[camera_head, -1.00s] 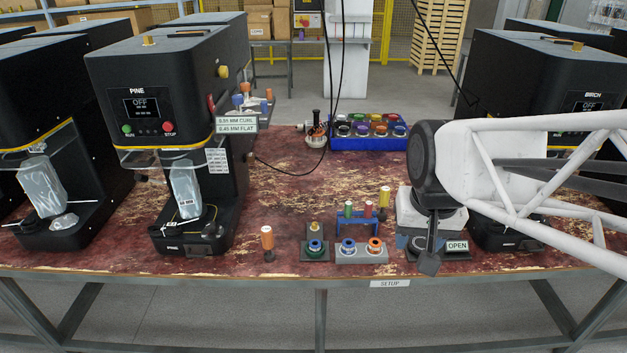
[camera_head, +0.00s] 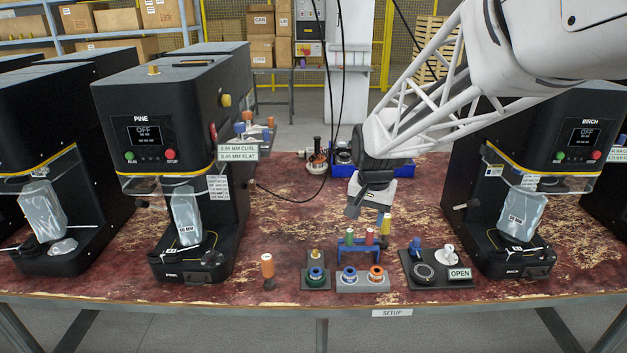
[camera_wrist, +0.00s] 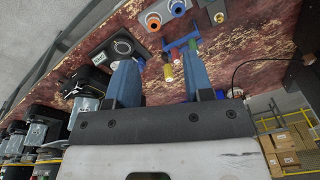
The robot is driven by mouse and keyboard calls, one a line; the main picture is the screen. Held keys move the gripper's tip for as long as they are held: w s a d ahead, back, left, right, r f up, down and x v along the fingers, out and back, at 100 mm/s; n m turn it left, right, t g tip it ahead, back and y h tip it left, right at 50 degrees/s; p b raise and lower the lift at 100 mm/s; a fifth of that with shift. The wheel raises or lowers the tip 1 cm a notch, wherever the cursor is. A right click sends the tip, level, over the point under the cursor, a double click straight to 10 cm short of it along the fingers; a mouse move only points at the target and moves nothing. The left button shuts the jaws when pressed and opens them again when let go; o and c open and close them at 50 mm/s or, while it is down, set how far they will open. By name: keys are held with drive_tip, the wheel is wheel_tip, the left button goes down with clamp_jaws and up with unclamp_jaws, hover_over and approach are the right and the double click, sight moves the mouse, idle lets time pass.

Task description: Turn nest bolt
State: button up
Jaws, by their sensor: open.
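A dark fixture plate (camera_head: 410,277) lies near the table's front edge. It carries a round ringed seat (camera_head: 424,271), a blue-topped post (camera_head: 415,243), a pale silver upright part (camera_head: 447,252) and an OPEN sign (camera_head: 459,273). I cannot tell which part is the nest bolt. The plate also shows in the wrist view (camera_wrist: 107,54). My gripper (camera_head: 363,207) is open, behind and left of the plate, above the table and apart from it. In the wrist view its blue fingers (camera_wrist: 160,72) are spread with nothing held between them.
A blue rack (camera_head: 357,250) with coloured upright pieces stands left of the plate, close under my gripper. A grey block (camera_head: 362,286) with ringed pieces is before it. The PINE machine (camera_head: 170,160) and BIRCH machine (camera_head: 545,150) flank the work area.

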drive_tip(key=w+a+f+m, duration=0.1)
drive_tip(key=w+a+f, duration=0.1)
drive_tip(key=w+f, duration=0.4)
drive_tip(key=w+a+f+m, duration=0.1)
drive_tip(key=w+a+f, duration=0.25)
drive_tip(key=w, duration=0.45)
drive_tip(key=m+g, duration=0.1)
drive_tip(key=m, duration=0.1)
hover_over(316, 251)
wheel_tip(316, 251, down, 16)
drive_tip(key=shift+s+d+r, duration=0.1)
drive_tip(key=shift+s, duration=0.05)
drive_tip(key=shift+w+a+f+m, duration=0.2)
drive_tip(key=shift+w+f+m, duration=0.1)
drive_tip(key=shift+f, duration=0.2)
drive_tip(key=shift+f, duration=0.15)
drive_tip(key=shift+f, duration=3.75)
clamp_jaws()
